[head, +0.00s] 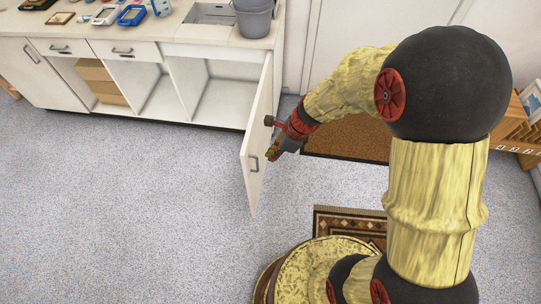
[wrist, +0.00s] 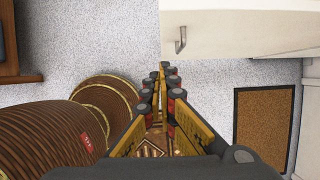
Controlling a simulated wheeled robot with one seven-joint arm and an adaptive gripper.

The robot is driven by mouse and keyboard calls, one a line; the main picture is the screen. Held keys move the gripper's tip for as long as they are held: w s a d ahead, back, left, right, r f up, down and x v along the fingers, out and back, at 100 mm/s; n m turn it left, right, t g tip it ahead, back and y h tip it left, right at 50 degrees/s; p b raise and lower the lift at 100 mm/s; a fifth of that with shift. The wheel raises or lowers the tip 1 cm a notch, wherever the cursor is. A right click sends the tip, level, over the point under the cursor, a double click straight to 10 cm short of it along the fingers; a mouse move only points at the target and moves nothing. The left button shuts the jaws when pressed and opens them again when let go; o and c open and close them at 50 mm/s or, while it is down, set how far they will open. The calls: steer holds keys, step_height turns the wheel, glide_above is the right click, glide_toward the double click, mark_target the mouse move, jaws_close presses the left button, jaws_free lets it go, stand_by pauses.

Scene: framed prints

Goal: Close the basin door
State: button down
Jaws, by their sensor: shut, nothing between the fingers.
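The basin door (head: 259,135) is white and stands wide open, jutting out from the right end of the counter's base in the head view.
The grey basin (head: 210,14) and a grey bucket (head: 254,17) are on the counter (head: 150,30), above open compartments. A brown mat (head: 350,140) lies right of the door, and a patterned rug (head: 340,222) lies nearer me. The floor (head: 150,200) left of the door is clear.

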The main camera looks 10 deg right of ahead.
steer(key=w+a+f+b, duration=0.2)
steer(key=a+f+b, duration=0.2)
steer(key=a+f, duration=0.2)
steer(key=shift+w+a+f, duration=0.15)
steer(key=shift+w+f, duration=0.05)
steer(key=shift+f, duration=0.15)
